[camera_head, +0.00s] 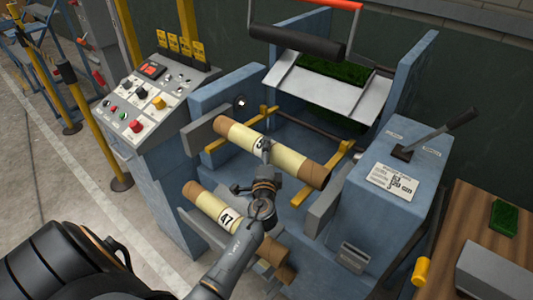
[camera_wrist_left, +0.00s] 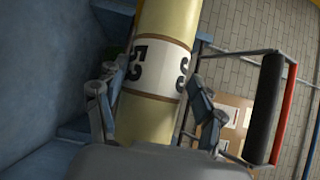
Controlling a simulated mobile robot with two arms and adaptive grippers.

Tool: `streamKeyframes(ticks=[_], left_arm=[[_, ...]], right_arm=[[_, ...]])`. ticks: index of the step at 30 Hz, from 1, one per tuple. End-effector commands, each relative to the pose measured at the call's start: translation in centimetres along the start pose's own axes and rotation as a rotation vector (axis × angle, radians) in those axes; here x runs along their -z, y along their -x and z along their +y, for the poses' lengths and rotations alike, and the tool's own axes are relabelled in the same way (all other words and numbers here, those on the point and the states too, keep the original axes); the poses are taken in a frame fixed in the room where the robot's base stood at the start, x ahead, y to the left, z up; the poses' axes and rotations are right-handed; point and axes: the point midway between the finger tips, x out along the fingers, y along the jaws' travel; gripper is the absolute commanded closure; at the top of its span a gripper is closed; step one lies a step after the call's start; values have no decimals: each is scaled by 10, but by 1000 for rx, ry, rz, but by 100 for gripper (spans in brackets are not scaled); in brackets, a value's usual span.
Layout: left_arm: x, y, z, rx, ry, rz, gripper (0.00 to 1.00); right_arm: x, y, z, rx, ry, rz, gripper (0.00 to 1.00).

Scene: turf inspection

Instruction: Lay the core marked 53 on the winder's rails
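The core marked 53 (camera_head: 293,161) is a cream tube with brown ends and a white label band. It lies across the upper part of the blue winder (camera_head: 213,93), over its left yellow rail (camera_head: 223,143) and right yellow rail (camera_head: 340,160); I cannot tell whether it touches them. My left gripper (camera_head: 266,150) is at its middle. In the left wrist view my fingers (camera_wrist_left: 155,98) flank the core (camera_wrist_left: 158,58) at the label and appear to touch both sides. My right gripper is not in view.
A core marked 47 (camera_head: 208,203) lies lower in front, partly hidden by my left arm. A control panel (camera_head: 150,92) stands left. A black roller with a red bar (camera_head: 297,42) hangs above. A lever (camera_head: 435,133) rises at right, beside a wooden table (camera_head: 470,215).

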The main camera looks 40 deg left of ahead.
Motion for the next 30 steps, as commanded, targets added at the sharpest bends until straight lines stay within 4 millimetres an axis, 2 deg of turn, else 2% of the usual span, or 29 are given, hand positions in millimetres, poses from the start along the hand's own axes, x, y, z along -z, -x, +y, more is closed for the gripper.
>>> streamKeyframes(ticks=[1, 2, 14, 17, 27, 30], left_arm=[[0, 0, -2, 3, 0, 0, 17], [0, 0, -2, 3, 0, 0, 13], [0, 5, 2, -3, 0, 1, 13], [0, 17, 2, -3, 0, 2, 13], [0, 88, 1, -2, 0, 0, 13], [0, 103, 0, -1, 0, 1, 13]], right_arm=[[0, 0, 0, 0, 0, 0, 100], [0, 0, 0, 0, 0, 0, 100], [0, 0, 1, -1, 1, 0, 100], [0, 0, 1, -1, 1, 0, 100], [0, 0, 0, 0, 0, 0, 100], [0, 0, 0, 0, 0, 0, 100]])
